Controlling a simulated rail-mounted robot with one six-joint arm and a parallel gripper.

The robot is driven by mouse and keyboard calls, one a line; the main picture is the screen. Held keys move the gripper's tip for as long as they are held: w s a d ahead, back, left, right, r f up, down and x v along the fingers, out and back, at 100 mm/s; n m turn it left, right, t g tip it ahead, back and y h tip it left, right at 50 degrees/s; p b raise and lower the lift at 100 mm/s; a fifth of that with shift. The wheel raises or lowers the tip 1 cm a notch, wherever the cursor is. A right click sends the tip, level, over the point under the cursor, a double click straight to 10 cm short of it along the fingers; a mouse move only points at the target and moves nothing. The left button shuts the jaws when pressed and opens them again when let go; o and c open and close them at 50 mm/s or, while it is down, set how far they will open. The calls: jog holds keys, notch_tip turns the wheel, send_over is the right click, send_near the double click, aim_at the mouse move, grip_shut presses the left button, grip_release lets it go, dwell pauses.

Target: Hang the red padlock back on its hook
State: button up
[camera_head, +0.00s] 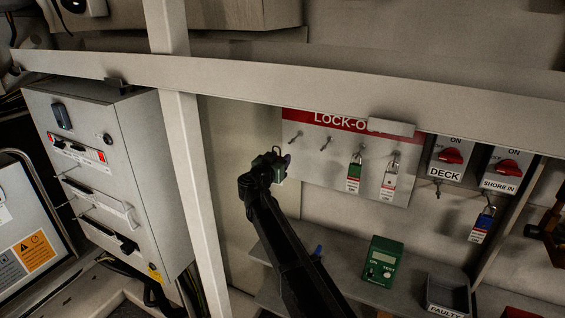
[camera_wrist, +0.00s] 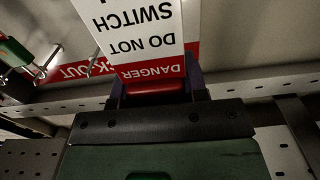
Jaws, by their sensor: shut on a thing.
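My gripper (camera_head: 280,160) is raised in front of the left end of the white lock-out board (camera_head: 320,165). In the wrist view my gripper (camera_wrist: 155,95) is shut on the red padlock (camera_wrist: 156,87), and only a strip of its red body shows. Its white danger tag (camera_wrist: 145,35) extends beyond the fingers and appears upside down. The shackle is hidden. In the head view the held padlock cannot be made out. Two bare hooks show on the board, the left one (camera_head: 295,138) close to my gripper and a second one (camera_head: 326,143) to its right.
A green padlock (camera_head: 354,171) and a pale-looking tagged padlock (camera_head: 389,178) hang on the board's right hooks. A blue padlock (camera_head: 484,220) hangs under the shore-in switch. A metal rail (camera_head: 260,85) crosses above the board. A green tester (camera_head: 382,262) stands on the shelf below.

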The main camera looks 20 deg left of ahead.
jog(key=shift+w+d+f+b, duration=0.2)
jog(key=shift+w+f+b, duration=0.1)
jog(key=shift+w, duration=1.25)
jog(key=shift+w+d+f+b, duration=0.25)
jog(key=shift+w+b, duration=0.1)
jog(key=shift+w, duration=1.25)
jog(key=shift+w+d+f+b, duration=0.2)
jog(key=shift+w+f+b, duration=0.1)
jog(key=shift+w, duration=1.25)
jog(key=o, duration=1.1)
jog(key=s, duration=1.1)
jog(key=shift+a, duration=0.35)
